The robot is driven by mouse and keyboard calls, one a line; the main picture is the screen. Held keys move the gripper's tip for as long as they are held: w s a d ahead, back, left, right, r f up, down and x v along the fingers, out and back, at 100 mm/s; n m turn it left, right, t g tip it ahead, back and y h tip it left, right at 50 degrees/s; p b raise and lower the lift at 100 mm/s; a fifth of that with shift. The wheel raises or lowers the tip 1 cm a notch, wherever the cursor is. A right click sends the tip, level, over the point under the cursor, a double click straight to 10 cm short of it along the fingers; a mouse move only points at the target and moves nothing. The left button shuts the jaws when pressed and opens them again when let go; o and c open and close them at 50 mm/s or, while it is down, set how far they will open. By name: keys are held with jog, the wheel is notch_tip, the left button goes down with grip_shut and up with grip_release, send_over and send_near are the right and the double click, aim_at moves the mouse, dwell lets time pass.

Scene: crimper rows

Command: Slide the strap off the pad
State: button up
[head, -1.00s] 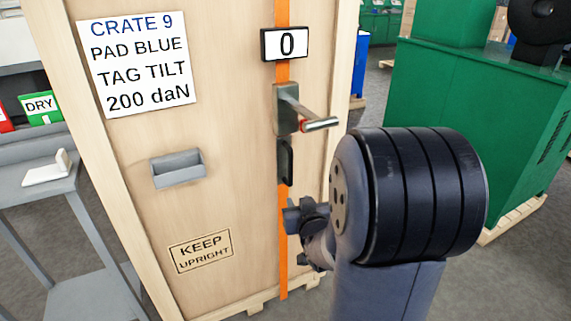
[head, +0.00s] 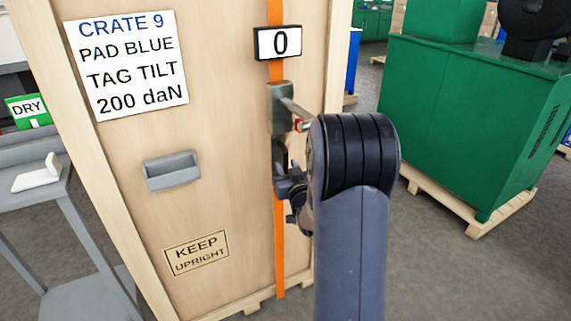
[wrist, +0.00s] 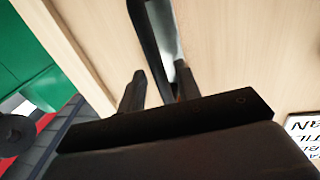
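The orange strap (head: 280,235) runs vertically down the front of the wooden crate (head: 215,215). A grey tensioner with a lever (head: 281,107) sits on it, with a red mark near the lever's end. Below it is a dark fitting (head: 279,152), partly hidden by my gripper (head: 290,188). In the wrist view my gripper (wrist: 158,85) has its fingers apart, with a dark bar (wrist: 148,40) of a fitting between them and a pale grey face beside it. I cannot tell whether the fingers touch the bar.
A display reading 0 (head: 278,43) is above the lever. A sheet (head: 127,65) reads "CRATE 9, PAD BLUE, TAG TILT, 200 daN". A grey bin (head: 171,171) is on the crate front. A grey cart (head: 50,195) stands left, a green cabinet (head: 470,120) right.

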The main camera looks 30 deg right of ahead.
jog(key=shift+w+d, duration=0.15)
jog(key=shift+w, duration=0.8)
grip_shut()
